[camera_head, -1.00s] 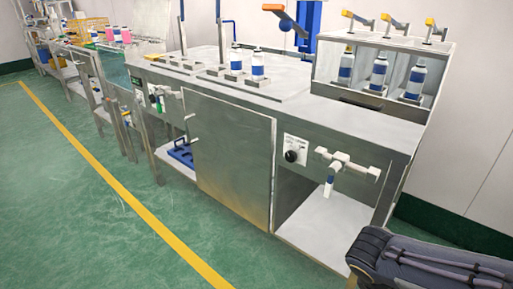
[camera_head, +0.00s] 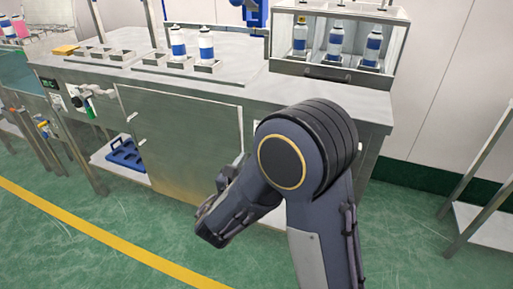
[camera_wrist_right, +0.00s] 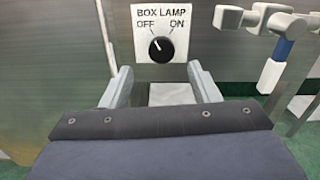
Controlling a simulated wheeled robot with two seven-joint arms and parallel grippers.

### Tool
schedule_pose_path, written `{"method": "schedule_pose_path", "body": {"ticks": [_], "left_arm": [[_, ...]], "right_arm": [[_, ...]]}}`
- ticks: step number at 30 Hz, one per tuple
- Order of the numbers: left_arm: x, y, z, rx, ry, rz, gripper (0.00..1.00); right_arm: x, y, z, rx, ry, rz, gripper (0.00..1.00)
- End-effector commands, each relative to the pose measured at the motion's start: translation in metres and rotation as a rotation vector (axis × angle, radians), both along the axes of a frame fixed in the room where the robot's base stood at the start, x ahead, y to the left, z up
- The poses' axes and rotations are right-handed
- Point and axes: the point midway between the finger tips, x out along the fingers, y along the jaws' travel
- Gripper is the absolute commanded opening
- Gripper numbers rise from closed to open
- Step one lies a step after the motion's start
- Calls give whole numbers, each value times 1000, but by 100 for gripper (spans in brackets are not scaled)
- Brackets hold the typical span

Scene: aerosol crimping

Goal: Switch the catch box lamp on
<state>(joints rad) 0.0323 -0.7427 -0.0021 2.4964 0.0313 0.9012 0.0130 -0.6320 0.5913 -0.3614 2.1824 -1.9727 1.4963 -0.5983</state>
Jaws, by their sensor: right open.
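The lamp switch is a round black knob (camera_wrist_right: 161,48) on a white plate marked BOX LAMP (camera_wrist_right: 175,13), in the right wrist view. Its white pointer mark tilts up and left, to the OFF side. My right gripper (camera_wrist_right: 163,82) is open and empty, its two fingers apart below and to either side of the knob, not visibly touching it. In the head view my right arm hides the knob and its plate. The glass-fronted box (camera_head: 335,74) stands on the bench at the back right with several blue-banded bottles inside. My left gripper is out of view.
A white valve with a blue stem (camera_wrist_right: 283,49) sticks out right of the plate. A steel door panel (camera_head: 185,140) is to the left. Two bottles (camera_head: 206,45) stand on the bench top. The green floor (camera_head: 90,225) in front is clear.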

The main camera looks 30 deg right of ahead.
Motion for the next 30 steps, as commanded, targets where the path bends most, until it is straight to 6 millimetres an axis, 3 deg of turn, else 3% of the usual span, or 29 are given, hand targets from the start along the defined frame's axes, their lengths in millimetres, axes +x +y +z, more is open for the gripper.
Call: {"method": "schedule_pose_path", "body": {"ticks": [6,12,22,30], "left_arm": [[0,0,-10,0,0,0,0],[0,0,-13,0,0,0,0],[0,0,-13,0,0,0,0],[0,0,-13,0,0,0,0]], "right_arm": [[23,-30,-2,2,-3,-7,55],[37,-46,-1,4,-2,-6,55],[40,-49,0,3,-1,-3,55],[40,-49,0,3,-1,-4,21]]}}
